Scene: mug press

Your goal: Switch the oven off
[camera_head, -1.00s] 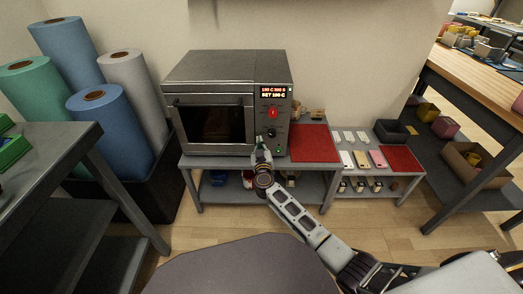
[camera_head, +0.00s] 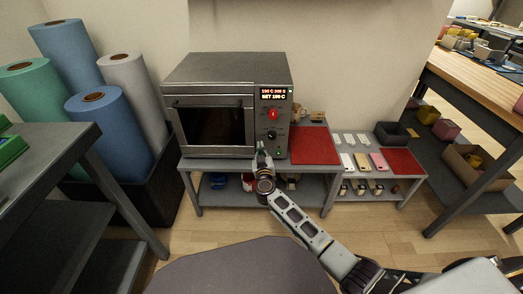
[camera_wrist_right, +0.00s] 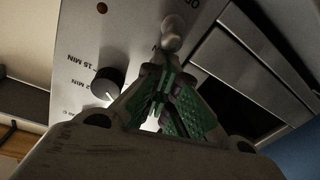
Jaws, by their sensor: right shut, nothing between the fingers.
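The oven (camera_head: 222,68) is a grey metal box with a dark window and a control panel on its right side. The panel has a lit display (camera_head: 273,94), a red knob (camera_head: 273,114) and a black knob (camera_head: 271,134). My right gripper (camera_head: 262,150) is shut and empty in front of the lower panel. The right wrist view shows its green-padded fingers (camera_wrist_right: 163,70) just below a rounded silver switch lever (camera_wrist_right: 173,28). Whether they touch it is unclear. The black timer knob (camera_wrist_right: 108,83) with minute marks is left of the fingers. My left gripper is not in view.
The oven stands on a grey table (camera_head: 325,150) with a red mat (camera_head: 309,145) to its right. A lower table carries phone-like items and another red mat (camera_head: 402,161). Rolls (camera_head: 108,125) stand at the left. A workbench (camera_head: 490,95) is at the right.

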